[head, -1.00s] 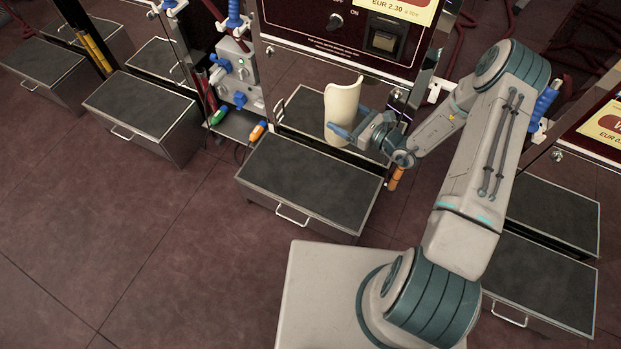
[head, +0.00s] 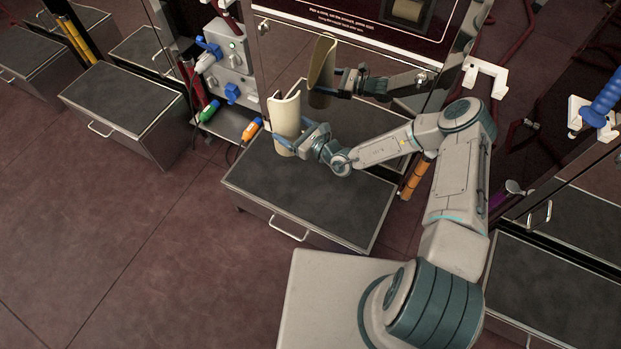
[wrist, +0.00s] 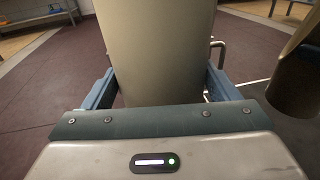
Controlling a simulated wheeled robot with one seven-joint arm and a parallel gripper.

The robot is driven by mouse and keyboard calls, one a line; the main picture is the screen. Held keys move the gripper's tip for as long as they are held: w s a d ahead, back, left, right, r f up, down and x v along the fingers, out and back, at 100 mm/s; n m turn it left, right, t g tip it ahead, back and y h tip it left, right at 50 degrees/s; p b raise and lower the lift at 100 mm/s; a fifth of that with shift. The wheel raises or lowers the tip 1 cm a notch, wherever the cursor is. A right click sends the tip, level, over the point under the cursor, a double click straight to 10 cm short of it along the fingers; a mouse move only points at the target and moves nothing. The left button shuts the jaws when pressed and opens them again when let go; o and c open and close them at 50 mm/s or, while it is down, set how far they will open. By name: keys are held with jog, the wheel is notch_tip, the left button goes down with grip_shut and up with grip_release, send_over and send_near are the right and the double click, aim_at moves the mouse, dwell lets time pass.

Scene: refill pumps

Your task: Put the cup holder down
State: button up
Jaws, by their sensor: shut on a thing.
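The cup holder (head: 285,122) is a tall cream half-tube, open along one side. My gripper (head: 300,139) is shut on it, with a blue finger on either side. It stands about upright over the back left part of the dark-topped metal box (head: 290,195). I cannot tell whether its lower end touches the box top. In the wrist view the cup holder (wrist: 157,45) fills the middle between my gripper's fingers (wrist: 157,90), and its lower end is hidden.
The glossy pump front (head: 290,45) behind mirrors my arm and the cup holder. A grey unit with blue parts (head: 228,60) and green (head: 209,111) and orange (head: 251,129) handles stand to the left. The front of the box top is bare.

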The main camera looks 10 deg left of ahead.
jog(key=s+d+f+b, duration=0.3)
jog(key=s+d+f, duration=0.4)
jog(key=f, duration=0.3)
jog(key=shift+s+d+f, duration=0.15)
jog(key=shift+s+d, duration=0.05)
jog(key=shift+d, duration=0.25)
jog(key=shift+f, duration=0.1)
jog(key=o, duration=1.5)
jog(key=shift+c, duration=0.2)
